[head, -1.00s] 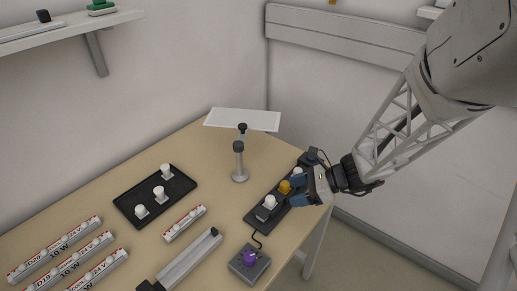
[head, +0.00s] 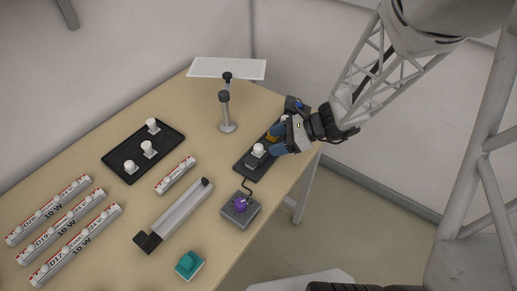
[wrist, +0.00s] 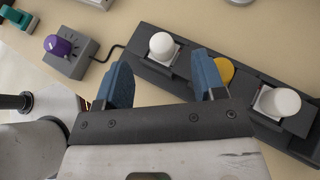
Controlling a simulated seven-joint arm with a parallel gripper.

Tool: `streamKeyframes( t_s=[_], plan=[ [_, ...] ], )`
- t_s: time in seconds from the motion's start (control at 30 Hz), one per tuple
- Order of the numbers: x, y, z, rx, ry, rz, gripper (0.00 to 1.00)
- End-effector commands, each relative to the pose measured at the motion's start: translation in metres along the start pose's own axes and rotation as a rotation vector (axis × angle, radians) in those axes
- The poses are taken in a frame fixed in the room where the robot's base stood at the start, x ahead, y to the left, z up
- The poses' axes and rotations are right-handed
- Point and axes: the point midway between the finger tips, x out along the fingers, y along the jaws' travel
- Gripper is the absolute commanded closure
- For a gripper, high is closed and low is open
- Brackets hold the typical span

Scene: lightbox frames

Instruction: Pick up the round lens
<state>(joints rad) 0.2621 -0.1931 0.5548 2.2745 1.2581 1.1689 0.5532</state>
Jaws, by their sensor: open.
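A round amber disc (head: 272,138) lies on a long black tray (head: 246,169) at the table's right edge. It also shows in the wrist view (wrist: 225,70), partly hidden by the right finger. White round-topped pieces (head: 258,150) on square bases sit on either side of it; both show in the wrist view, one on the left (wrist: 162,45) and one on the right (wrist: 277,102). I cannot tell for sure which of these is the round lens. My gripper (head: 277,142) is over the tray. Its blue fingers (wrist: 164,82) are apart with nothing held between them.
A grey box with a purple knob (head: 240,205) is wired to the tray. A second black tray (head: 119,154) holds white pieces. A grey post (head: 225,112), a grey rail (head: 180,209), labelled bars (head: 77,245) and a teal block (head: 188,264) stand on the table.

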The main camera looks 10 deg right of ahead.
Motion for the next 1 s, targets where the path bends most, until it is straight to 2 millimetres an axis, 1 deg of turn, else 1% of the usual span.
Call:
streamKeyframes(
  t_s=[0.33,0.47,1.0],
  plan=[
    [0.001,0.0,0.0,0.0,0.0,0.0,0.37],
    [0.004,0.0,0.0,0.0,0.0,0.0,0.37],
    [0.047,-0.001,-0.002,-0.001,0.0,0.001,0.37]
  ],
)
